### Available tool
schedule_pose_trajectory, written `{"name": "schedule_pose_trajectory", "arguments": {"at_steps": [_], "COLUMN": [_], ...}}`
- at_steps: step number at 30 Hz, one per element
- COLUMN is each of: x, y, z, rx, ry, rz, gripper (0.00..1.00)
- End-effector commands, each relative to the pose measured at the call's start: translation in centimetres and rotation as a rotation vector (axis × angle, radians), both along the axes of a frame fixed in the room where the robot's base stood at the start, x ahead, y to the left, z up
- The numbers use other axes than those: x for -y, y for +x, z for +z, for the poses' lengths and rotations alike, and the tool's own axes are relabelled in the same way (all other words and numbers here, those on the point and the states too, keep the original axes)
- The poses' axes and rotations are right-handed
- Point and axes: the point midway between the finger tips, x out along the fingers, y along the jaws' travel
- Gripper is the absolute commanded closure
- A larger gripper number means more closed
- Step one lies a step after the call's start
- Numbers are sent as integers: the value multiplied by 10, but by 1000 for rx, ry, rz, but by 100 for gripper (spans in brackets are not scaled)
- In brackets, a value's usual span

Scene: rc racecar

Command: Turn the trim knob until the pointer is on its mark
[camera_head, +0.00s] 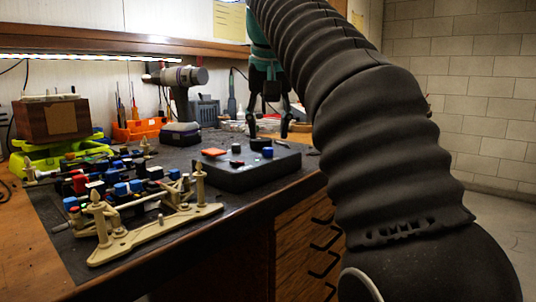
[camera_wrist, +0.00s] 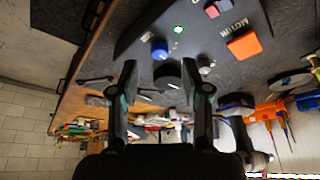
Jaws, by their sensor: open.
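A dark control box (camera_head: 232,180) lies on the bench and fills the upper part of the wrist view (camera_wrist: 140,30). A round black knob (camera_head: 259,144) sits at its far right corner and is probably the trim knob. In the wrist view the black knob (camera_wrist: 168,74) appears between my fingertips, closer to the right one, with a small pale line at its lower edge. I cannot read the pointer or its mark. My gripper (camera_head: 268,134) is open and empty, pointing down over the knob; its fingers also show in the wrist view (camera_wrist: 159,82). Contact cannot be told.
Near the black knob are a blue knob (camera_wrist: 160,50), a grey knob (camera_wrist: 205,65), a lit green lamp (camera_wrist: 179,30) and an orange block (camera_wrist: 244,45). A beige car chassis stand (camera_head: 150,235), a drill (camera_head: 182,100) and an orange bin (camera_head: 138,130) stand left.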

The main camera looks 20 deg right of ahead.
Motion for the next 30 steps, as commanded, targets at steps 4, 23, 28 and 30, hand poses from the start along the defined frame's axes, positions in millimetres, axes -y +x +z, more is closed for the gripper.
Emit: {"name": "schedule_pose_trajectory", "arguments": {"at_steps": [4,23,28,30], "x": [2,3,3,3], "y": [8,16,16,16], "z": [-23,-38,-38,-38], "rx": [-1,1,1,0], "ry": [1,0,0,0], "rz": [-1,0,0,0], "gripper": [53,75,100,100]}}
